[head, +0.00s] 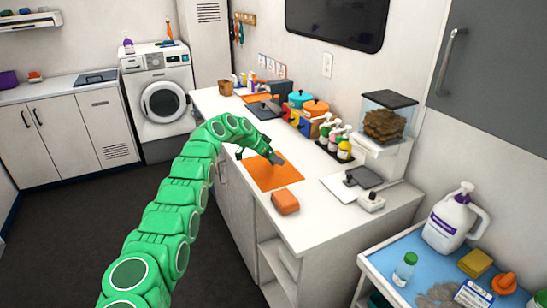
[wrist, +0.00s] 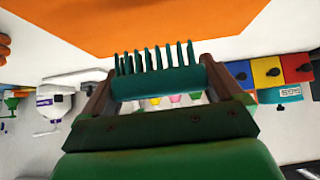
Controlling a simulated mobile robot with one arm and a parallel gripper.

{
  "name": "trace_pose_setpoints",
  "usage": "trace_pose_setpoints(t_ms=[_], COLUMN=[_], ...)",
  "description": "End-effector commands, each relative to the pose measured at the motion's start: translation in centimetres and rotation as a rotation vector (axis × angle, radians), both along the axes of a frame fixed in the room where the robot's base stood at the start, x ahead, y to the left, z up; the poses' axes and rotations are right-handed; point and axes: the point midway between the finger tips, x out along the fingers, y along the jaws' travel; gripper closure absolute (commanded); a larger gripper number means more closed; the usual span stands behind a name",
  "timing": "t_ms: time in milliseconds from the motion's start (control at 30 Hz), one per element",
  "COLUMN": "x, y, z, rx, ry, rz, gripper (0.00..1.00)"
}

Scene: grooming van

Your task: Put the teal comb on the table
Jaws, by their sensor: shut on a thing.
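The teal comb (wrist: 155,82) is held between the two brown fingers of my gripper (wrist: 158,76) in the wrist view, its teeth pointing to the top of that picture. My gripper is shut on it. In the head view my gripper (head: 259,156) is by the white worktop (head: 312,222), close to the far end of an orange mat (head: 270,176). The comb cannot be made out in the head view. The mat also shows in the wrist view (wrist: 165,25). I cannot tell whether the comb touches any surface.
An orange block (head: 285,202) lies at the mat's near end. A blue-topped cart (head: 400,280) holding a white jug (head: 455,222) is at lower right. The floor at left is clear.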

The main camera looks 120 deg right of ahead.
Motion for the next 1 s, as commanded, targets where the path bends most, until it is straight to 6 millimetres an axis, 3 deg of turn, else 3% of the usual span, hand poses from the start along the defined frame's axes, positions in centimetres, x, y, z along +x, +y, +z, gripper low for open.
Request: trace_pose_setpoints(t_ms=[600,1000], x=[2.4,4.0], y=[3.3,5.8], z=[4.8,6.1], rx=[-0.004,-0.003], ry=[-0.001,0.001], rz=[0.001,0.001], gripper=[0.40,0.40])
